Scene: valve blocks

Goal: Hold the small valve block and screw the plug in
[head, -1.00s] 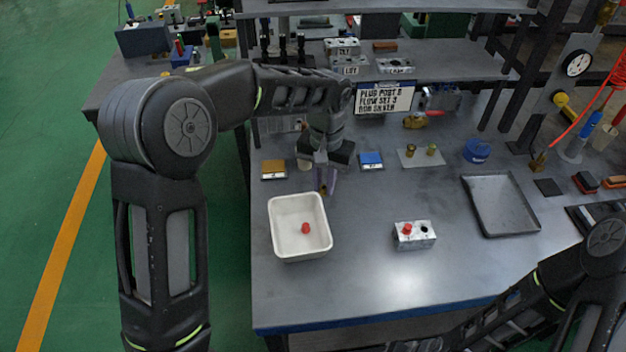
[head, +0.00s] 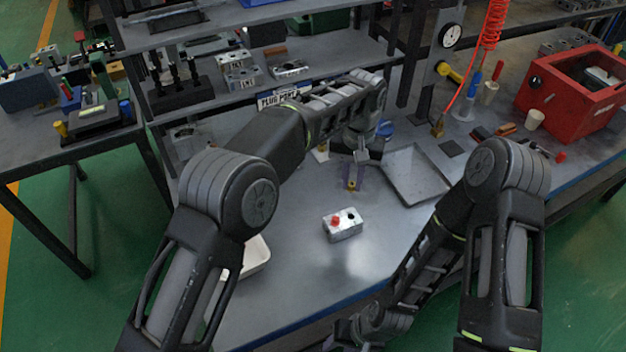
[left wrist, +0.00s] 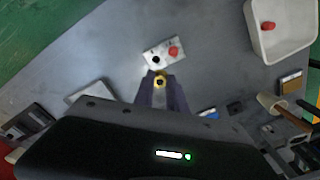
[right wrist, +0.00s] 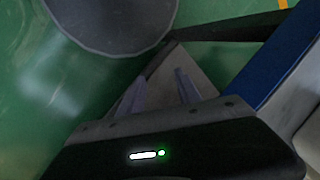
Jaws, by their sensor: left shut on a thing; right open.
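The small valve block (head: 343,230), a silver block with a red cap in one of its two top holes, sits on the bench. In the left wrist view the block (left wrist: 150,50) shows its other hole open and dark. My left gripper (head: 353,182) is shut on a brass plug, held above the bench behind the block. In the left wrist view the plug (left wrist: 159,82) is between the fingertips, apart from the block. My right gripper (right wrist: 160,92) is open and empty, low at the front of the bench over the green floor.
A white bin (head: 257,260) is partly hidden behind my left arm; the left wrist view shows a red piece in it. A grey tray (head: 418,180) lies right of my left gripper. A red box (head: 570,95) stands far right. Bare bench surrounds the block.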

